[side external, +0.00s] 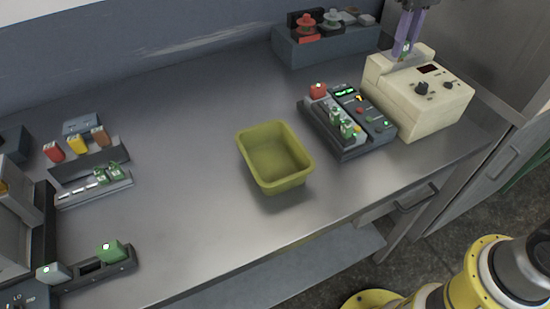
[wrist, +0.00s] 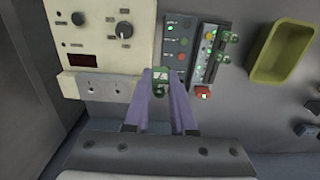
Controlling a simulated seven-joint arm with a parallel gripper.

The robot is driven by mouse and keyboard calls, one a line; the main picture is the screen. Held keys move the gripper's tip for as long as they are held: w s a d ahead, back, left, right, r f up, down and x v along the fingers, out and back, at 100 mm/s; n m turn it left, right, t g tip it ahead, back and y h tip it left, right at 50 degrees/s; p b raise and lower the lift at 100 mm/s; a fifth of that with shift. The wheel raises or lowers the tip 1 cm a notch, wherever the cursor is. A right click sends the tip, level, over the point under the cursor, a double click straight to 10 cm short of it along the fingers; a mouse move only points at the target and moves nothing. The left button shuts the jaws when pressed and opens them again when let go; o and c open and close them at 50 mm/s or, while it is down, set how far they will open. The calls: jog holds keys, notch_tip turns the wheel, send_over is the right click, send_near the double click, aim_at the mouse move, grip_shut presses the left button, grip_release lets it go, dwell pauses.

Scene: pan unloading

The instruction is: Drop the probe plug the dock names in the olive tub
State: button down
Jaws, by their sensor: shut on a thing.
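My gripper (side external: 403,50) is shut on a small green plug (wrist: 160,82), seen between the purple fingertips in the wrist view. In the side view the gripper is at the far edge of the cream instrument (side external: 420,95); the plug is hard to make out there. The olive tub (side external: 242,150) stands empty mid-bench, to the left of the gripper; it also shows in the wrist view (wrist: 256,55). The dark dock (side external: 368,112), with a green-lit screen (side external: 345,92), is beside the instrument. A strip next to it holds a red plug (side external: 317,90) and green-and-white plugs (side external: 347,128).
A grey block (side external: 300,52) with a red and a grey knobbed piece stands at the back. Racks at the left hold coloured pieces, including a green one (side external: 110,250). Bare bench (side external: 190,150) lies left of the tub. The bench's front edge is close to it.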

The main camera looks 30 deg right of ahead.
dwell(0.3)
jog(key=shift+w+m, duration=0.3)
jog(key=shift+m, duration=0.3)
jog(key=w+a+f+m, duration=0.1)
jog(key=w+a+m, duration=0.1)
jog(key=a, duration=0.3)
jog(key=n, duration=0.3)
send_near(281, 164)
jog(key=shift+f, duration=1.15)
jog(key=c, duration=0.7)
grip_release()
